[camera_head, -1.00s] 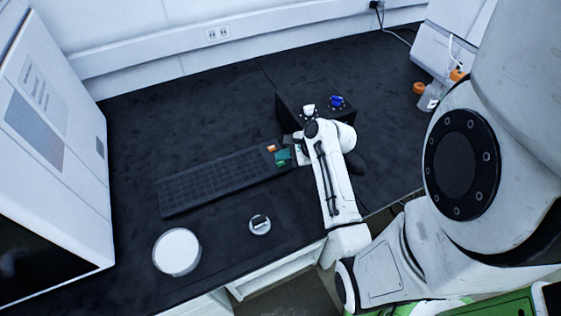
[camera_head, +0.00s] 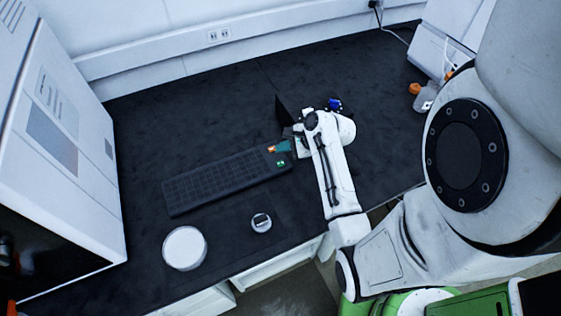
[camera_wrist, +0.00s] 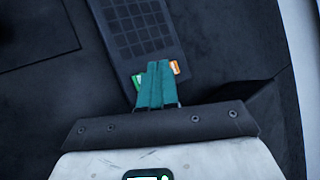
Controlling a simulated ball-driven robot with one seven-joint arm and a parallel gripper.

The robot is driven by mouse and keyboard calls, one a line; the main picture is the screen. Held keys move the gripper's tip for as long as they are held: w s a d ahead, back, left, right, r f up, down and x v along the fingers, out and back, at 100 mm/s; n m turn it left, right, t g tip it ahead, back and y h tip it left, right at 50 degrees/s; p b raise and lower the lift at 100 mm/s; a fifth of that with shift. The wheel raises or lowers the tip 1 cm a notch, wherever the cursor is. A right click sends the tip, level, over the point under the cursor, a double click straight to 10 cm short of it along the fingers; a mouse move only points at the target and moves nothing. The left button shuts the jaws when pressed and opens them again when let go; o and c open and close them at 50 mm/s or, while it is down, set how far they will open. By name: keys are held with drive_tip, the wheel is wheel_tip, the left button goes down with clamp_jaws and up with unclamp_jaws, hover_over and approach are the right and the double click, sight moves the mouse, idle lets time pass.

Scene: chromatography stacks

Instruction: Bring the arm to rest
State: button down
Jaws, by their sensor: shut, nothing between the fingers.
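My white arm reaches over the dark bench in the head view. My gripper (camera_head: 284,147) is over the right end of a long black rack with a grid of wells (camera_head: 220,183). In the wrist view its teal fingers (camera_wrist: 156,84) are closed together with nothing between them. Beside the fingers, at the rack's end, are an orange piece (camera_wrist: 175,67) and a green piece (camera_wrist: 138,80). I cannot tell the height of the fingers above the rack. A black block behind the wrist is mostly hidden by my arm, with a blue piece (camera_head: 335,104) showing past it.
A white round lid or dish (camera_head: 184,248) and a small round item (camera_head: 261,223) lie near the bench's front edge. A large white instrument (camera_head: 60,140) stands at left. Bottles with orange caps (camera_head: 415,88) are at the right back.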

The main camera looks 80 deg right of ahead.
idle(0.7)
drive_tip(key=w+a+r+n+g+y, duration=0.1)
drive_tip(key=w+a+n, duration=0.3)
drive_tip(key=a+n, duration=0.35)
drive_tip(key=w+a+r+n+g+y, duration=0.1)
drive_tip(key=w+a+r+n+g, duration=0.15)
drive_tip(key=a+n, duration=0.55)
drive_tip(key=s+a+r+n, duration=0.1)
drive_tip(key=a+r+n, duration=0.2)
drive_tip(key=a+n, duration=0.4)
drive_tip(key=a+r+n, duration=0.3)
drive_tip(key=a+n, duration=0.3)
drive_tip(key=a, duration=0.1)
drive_tip(key=s+d+f+g+h+b, duration=0.1)
drive_tip(key=s+f+g+b, duration=0.2)
drive_tip(key=s+f, duration=0.7)
drive_tip(key=shift+s+d+m+g, duration=0.15)
drive_tip(key=shift+s+m+g, duration=0.25)
drive_tip(key=shift+g, duration=0.45)
